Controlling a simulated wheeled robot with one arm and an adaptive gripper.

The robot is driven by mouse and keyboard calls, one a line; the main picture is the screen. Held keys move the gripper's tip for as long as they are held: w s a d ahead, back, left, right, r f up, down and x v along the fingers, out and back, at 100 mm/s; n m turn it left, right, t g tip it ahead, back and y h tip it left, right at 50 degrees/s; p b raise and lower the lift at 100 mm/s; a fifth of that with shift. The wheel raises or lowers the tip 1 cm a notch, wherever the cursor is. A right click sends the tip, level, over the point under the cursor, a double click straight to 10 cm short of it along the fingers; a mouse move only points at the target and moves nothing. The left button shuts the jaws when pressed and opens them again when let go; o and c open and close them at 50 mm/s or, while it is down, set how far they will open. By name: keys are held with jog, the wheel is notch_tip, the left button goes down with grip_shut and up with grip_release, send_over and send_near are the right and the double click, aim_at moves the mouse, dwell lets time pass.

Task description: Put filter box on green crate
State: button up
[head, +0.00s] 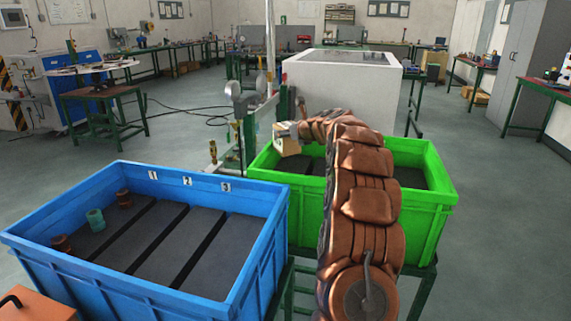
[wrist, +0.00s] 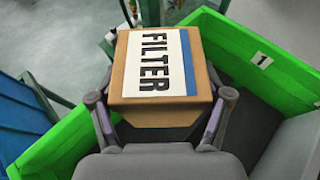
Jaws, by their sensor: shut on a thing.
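The filter box (wrist: 160,110) is a brown carton with a white label reading FILTER and a blue stripe. My gripper (wrist: 160,112) is shut on it, one finger on each side. In the head view the filter box (head: 288,146) shows small at the end of my brown arm, over the left rear part of the green crate (head: 425,213). The wrist view shows green crate walls (wrist: 262,55) on both sides of the box. The box looks held above the crate; its exact height is hard to tell. My arm hides the middle of the crate.
A blue crate (head: 253,268) with several small cylinders (head: 96,219) in its left slot stands left of the green crate. A post with a gauge (head: 236,90) and a large white box (head: 340,90) stand behind the green crate. Grey floor is clear at the right.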

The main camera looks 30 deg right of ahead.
notch_tip(320, 180, down, 9)
jog(key=shift+f+b, duration=0.15)
jog(key=shift+b, duration=1.05)
jog(key=shift+a+f, duration=0.1)
jog(key=shift+f, duration=0.05)
jog(key=o, duration=1.2)
jog(key=shift+s+r, duration=0.15)
jog(key=shift+r, duration=0.1)
jog(key=v, duration=1.1)
jog(key=shift+s, duration=0.25)
jog(key=shift+r, duration=0.1)
